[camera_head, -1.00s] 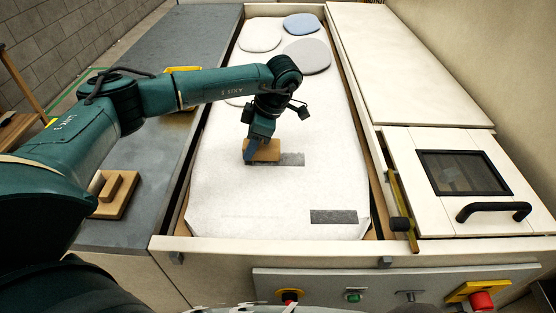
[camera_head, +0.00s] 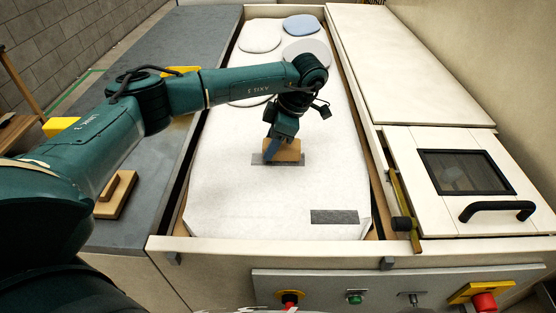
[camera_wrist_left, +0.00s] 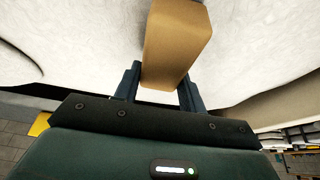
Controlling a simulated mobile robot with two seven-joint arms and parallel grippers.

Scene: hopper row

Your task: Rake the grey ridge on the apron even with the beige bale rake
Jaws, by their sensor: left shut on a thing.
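The beige bale rake (camera_head: 289,151) is a tan block held in my left gripper (camera_head: 274,147), which is shut on it. In the left wrist view the rake (camera_wrist_left: 177,45) sits between the two dark fingers of the gripper (camera_wrist_left: 158,88). The rake is over a grey strip (camera_head: 298,160) on the white apron (camera_head: 235,205), and the strip shows on both sides of it. Whether rake and strip touch cannot be told. A second, darker grey patch (camera_head: 334,216) lies nearer the front edge. I cannot tell how high either grey area stands. My right gripper is not in view.
Several rounded pads, one of them blue (camera_head: 301,24), lie at the far end. A grey worktop (camera_head: 155,185) runs along the left with a wooden block (camera_head: 113,196). A hatch with a black handle (camera_head: 497,210) stands right. A button panel (camera_head: 390,282) is in front.

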